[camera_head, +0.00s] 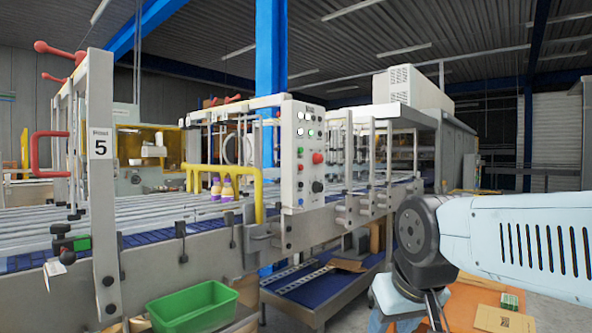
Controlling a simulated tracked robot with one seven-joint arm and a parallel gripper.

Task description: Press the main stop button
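The grey control panel (302,215) stands upright at the middle of the packer line. A large red mushroom button (318,158) sticks out on its right side and looks like the stop button, though no label can be read. Green and white lights or buttons sit above it, and a black knob (317,186) sits below it. My arm (520,245) reaches in from the right edge and bends downward near the bottom. My gripper's fingertips do not show, and the arm is well to the right of the panel.
A conveyor with metal rails (150,212) runs across the left and middle. Two purple-and-yellow bottles (227,189) stand on it beside a yellow guard bar (259,195). A green bin (195,308) is in front. Cardboard (500,320) lies at the lower right.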

